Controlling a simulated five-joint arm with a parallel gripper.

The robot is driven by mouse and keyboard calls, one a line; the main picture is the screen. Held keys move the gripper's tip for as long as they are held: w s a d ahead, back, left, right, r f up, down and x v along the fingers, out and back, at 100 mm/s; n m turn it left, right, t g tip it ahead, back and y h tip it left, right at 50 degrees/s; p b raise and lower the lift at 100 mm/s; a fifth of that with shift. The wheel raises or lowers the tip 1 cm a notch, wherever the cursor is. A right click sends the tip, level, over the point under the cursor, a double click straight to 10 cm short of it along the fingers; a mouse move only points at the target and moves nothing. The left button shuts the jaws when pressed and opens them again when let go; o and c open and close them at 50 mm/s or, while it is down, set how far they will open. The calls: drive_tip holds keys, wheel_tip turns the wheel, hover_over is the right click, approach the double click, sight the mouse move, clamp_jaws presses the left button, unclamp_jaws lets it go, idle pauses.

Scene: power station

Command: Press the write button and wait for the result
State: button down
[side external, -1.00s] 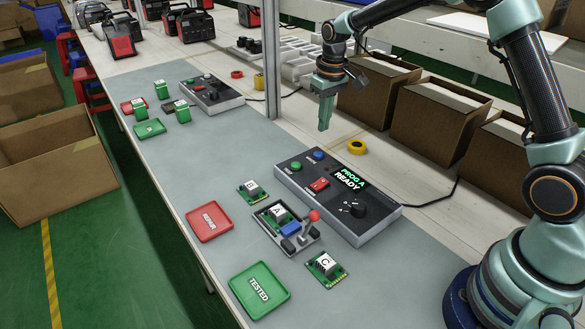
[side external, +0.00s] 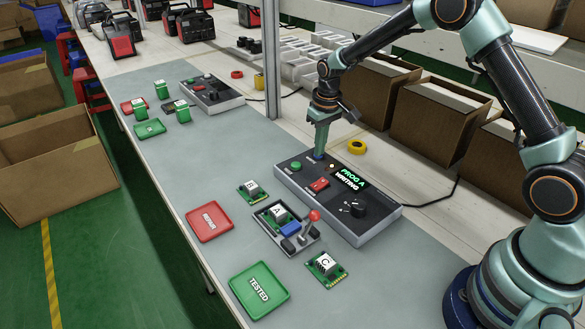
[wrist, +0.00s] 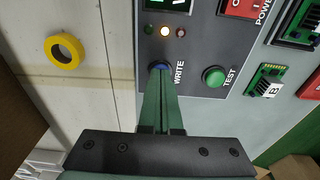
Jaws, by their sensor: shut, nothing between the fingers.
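The grey programmer box (side external: 345,215) lies on the bench mat, its display (side external: 350,179) reading "PROG A WRITING". My gripper (side external: 319,155) is shut and points down, its tips at the blue write button. In the wrist view the shut fingertips (wrist: 160,72) cover most of the blue button (wrist: 160,67) beside the label "WRITE". Board A (side external: 277,211) sits in the lever fixture (side external: 310,242) in front of the box.
Board B (side external: 251,191) and board C (side external: 326,267) lie on the mat beside the fixture. A red repair tray (side external: 195,233) and a green tested tray (side external: 273,305) are at the front. Yellow tape (side external: 357,146) and cardboard boxes (side external: 432,124) stand behind the programmer.

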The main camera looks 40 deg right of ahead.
drive_tip(key=shift+s+f, duration=0.1)
drive_tip(key=shift+f, duration=0.8)
wheel_tip(320, 180, up, 15)
drive_tip(key=shift+s, duration=0.3)
drive_tip(key=shift+d, duration=0.1)
drive_tip(key=s+a+r+t, duration=0.2)
drive_tip(key=s+r+t, duration=0.1)
drive_tip(key=s+r, duration=0.7)
drive_tip(key=s+a+f+t, duration=0.1)
drive_tip(key=s+f, duration=0.2)
drive_tip(key=s, duration=0.8)
drive_tip(key=shift+s+a+t, duration=0.3)
drive_tip(key=shift+s+a, duration=0.1)
